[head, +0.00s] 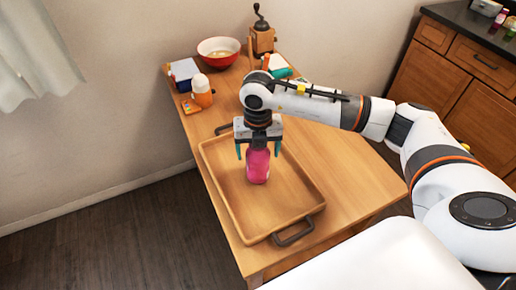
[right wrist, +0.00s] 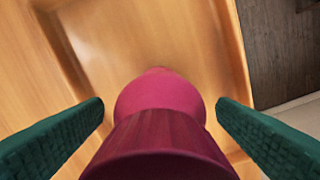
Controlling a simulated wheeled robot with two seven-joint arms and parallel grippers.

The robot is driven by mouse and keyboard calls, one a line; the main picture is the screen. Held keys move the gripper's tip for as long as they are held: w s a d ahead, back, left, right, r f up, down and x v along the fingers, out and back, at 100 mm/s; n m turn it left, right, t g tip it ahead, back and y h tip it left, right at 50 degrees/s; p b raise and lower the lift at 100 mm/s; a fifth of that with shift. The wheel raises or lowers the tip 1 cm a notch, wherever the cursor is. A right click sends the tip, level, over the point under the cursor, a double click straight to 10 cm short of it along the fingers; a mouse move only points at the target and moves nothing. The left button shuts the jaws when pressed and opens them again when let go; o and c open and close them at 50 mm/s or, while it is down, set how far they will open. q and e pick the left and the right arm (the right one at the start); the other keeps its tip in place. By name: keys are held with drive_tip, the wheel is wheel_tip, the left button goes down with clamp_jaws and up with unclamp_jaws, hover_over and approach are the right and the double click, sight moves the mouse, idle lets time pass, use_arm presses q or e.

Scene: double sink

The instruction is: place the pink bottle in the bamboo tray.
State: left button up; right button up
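The pink bottle (head: 258,166) appears to stand upright inside the bamboo tray (head: 291,216), near its middle. My right gripper (head: 258,151) is above it, with one teal finger on each side of the bottle's upper part. In the right wrist view, the bottle (right wrist: 158,140) lies between the two fingers (right wrist: 160,118), with gaps on both sides, so the gripper is open and not clamped on it. The bottle's top is hidden by the gripper in the head view. My left gripper is not in view.
The tray lies on a wooden table (head: 350,185) and has dark handles. At the table's far end are a red bowl (head: 218,50), a coffee grinder (head: 262,38), an orange-and-white container (head: 202,91) and a blue-and-white box (head: 184,72). The table's right part is clear.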

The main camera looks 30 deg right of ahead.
drive_tip(key=shift+r, duration=0.45)
wheel_tip(320, 180, up, 12)
drive_tip(key=b, duration=0.3)
drive_tip(key=shift+f, duration=0.25)
drive_tip(key=shift+f, duration=0.1)
